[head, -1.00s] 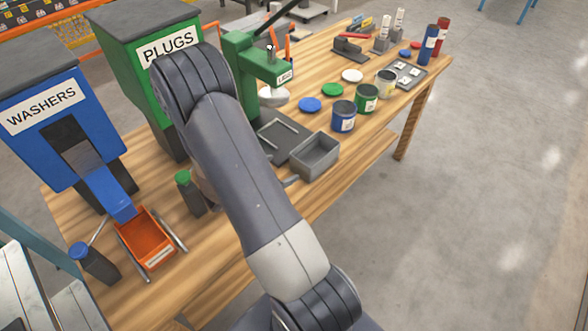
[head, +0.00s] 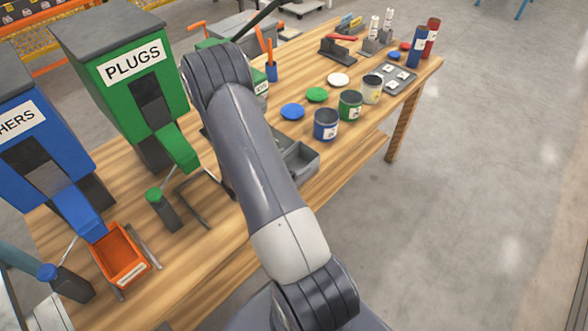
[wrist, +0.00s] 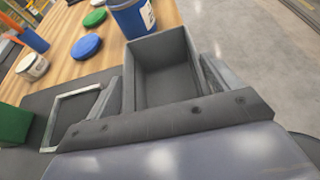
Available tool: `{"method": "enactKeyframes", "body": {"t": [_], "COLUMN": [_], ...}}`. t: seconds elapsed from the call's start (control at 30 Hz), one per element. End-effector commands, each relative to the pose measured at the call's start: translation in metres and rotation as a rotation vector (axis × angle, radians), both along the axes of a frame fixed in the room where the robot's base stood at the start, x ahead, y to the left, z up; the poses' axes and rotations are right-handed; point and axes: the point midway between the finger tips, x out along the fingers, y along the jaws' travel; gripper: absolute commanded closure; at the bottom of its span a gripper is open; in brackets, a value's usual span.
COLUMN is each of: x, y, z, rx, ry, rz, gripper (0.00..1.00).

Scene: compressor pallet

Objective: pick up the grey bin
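The grey bin (head: 303,160) stands on the wooden table, partly hidden behind my arm in the head view. In the wrist view the open-topped bin (wrist: 165,72) looks empty and is upright in front of my gripper (wrist: 163,75). One finger is on each outer side of the bin, left and right. The fingers look spread around it, with no clear grip; whether they touch the walls is hard to tell. In the head view my gripper is hidden behind my arm.
A blue can (head: 326,125) stands just behind the bin, with a green can (head: 350,105) and loose lids near it. Metal rails (wrist: 72,115) lie left of the bin. An orange bin (head: 121,257) sits under the blue washers hopper (head: 40,150). The floor at right is clear.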

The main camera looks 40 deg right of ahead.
Motion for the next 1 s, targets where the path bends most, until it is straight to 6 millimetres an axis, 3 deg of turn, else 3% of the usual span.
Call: {"method": "enactKeyframes", "body": {"t": [0.47,0.77,1.0], "x": [0.0,0.0,0.001], "y": [0.0,0.0,0.0], "z": [0.0,0.002,0.018], "rx": [-0.001,-0.001,-0.002], "ry": [0.0,-0.001,-0.004], "rz": [0.0,0.0,0.001], "gripper": [0.54,0.54,0.54]}}
